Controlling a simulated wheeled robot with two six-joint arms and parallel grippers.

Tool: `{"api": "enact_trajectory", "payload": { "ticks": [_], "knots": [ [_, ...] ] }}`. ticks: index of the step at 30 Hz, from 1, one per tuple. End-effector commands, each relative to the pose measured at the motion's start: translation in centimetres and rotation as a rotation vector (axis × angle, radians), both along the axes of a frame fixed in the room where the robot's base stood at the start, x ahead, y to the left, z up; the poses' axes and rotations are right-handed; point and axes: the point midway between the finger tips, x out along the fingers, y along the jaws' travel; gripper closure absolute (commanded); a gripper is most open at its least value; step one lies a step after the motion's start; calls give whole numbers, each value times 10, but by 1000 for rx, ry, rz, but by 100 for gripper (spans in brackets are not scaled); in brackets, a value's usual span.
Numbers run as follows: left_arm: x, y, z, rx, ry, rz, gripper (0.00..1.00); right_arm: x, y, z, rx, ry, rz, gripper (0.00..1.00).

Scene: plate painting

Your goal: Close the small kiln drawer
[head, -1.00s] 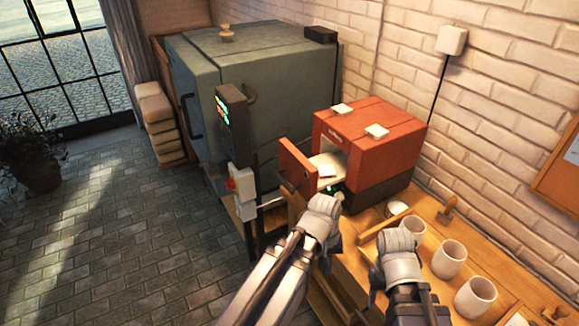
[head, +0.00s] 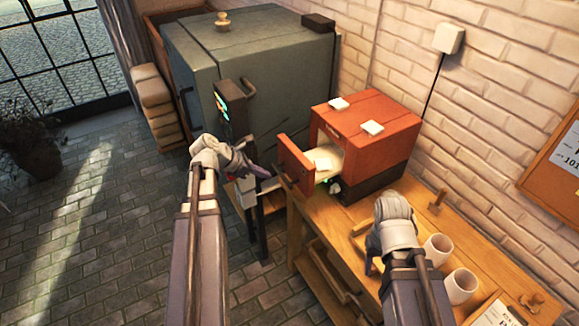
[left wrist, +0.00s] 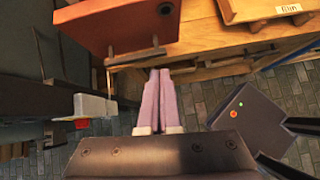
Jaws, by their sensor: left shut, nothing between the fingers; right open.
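The small red kiln (head: 365,135) stands on the wooden bench with its drawer pulled out to the left. The drawer's red front panel (head: 295,163) also shows at the top of the left wrist view (left wrist: 100,28), with a dark bar handle (left wrist: 136,57) on its face. Something pale lies inside the drawer (head: 324,158). My left gripper (head: 258,172) is shut and empty, a little left of the drawer front and apart from it. Its fingertips (left wrist: 159,72) point toward the handle. My right gripper (head: 371,263) is open over the bench, right of the drawer.
A big grey-green kiln (head: 265,65) stands behind, with a dark control panel (head: 222,108) close to my left gripper. Pale cups (head: 460,286) stand on the bench (head: 325,225) beside my right arm. Paved floor (head: 105,230) lies open at left.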

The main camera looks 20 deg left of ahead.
Motion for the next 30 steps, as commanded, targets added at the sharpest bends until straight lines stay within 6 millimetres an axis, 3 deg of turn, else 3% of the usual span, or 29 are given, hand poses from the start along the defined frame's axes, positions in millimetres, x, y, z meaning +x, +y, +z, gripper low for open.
{"api": "enact_trajectory", "payload": {
  "ticks": [3, 11, 27, 30],
  "knots": [
    [1, 15, 9, -51, 5, 78, 100, 0, 0, 5, 0, 0, -1, 50],
    [5, 15, 3, -63, 8, 94, 100, 0, 0, -3, 0, 0, 0, 50],
    [59, -28, -69, -62, 8, 90, 100, 0, 0, -74, -2, 0, 10, 50],
    [72, -37, -62, -60, 8, 89, 100, 0, 0, -67, -2, 0, 10, 50]
  ]
}}
